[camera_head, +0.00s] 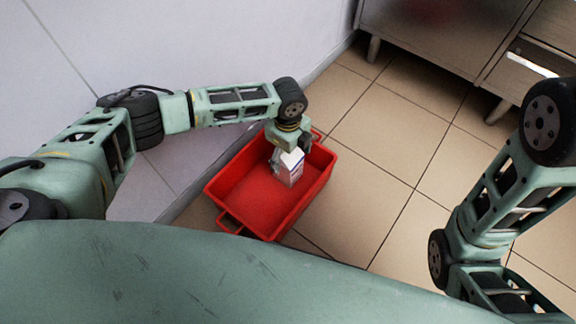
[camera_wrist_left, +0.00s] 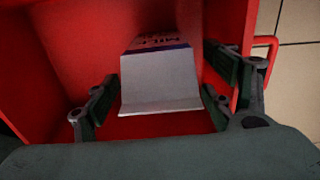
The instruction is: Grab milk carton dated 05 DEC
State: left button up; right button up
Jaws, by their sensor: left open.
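A white milk carton (camera_head: 291,168) with dark print stands in a red crate (camera_head: 234,176) on the floor. My left gripper (camera_head: 290,155) reaches down into the crate at the top of the carton. In the left wrist view the carton (camera_wrist_left: 160,78) stands between the two open fingers of my left gripper (camera_wrist_left: 160,105), with a gap on the left side and little room on the right. Part of the word "MILK" shows on it, but no date is readable. My right arm (camera_head: 490,220) is at the right, and its gripper is out of view.
The crate has handles, one of which shows in the left wrist view (camera_wrist_left: 268,50). A white wall (camera_head: 230,40) runs close behind the crate. A metal cabinet (camera_head: 440,35) stands at the upper right. Tiled floor (camera_head: 390,170) right of the crate is clear.

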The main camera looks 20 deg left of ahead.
pick_arm(q)
grip_shut()
dwell(0.7)
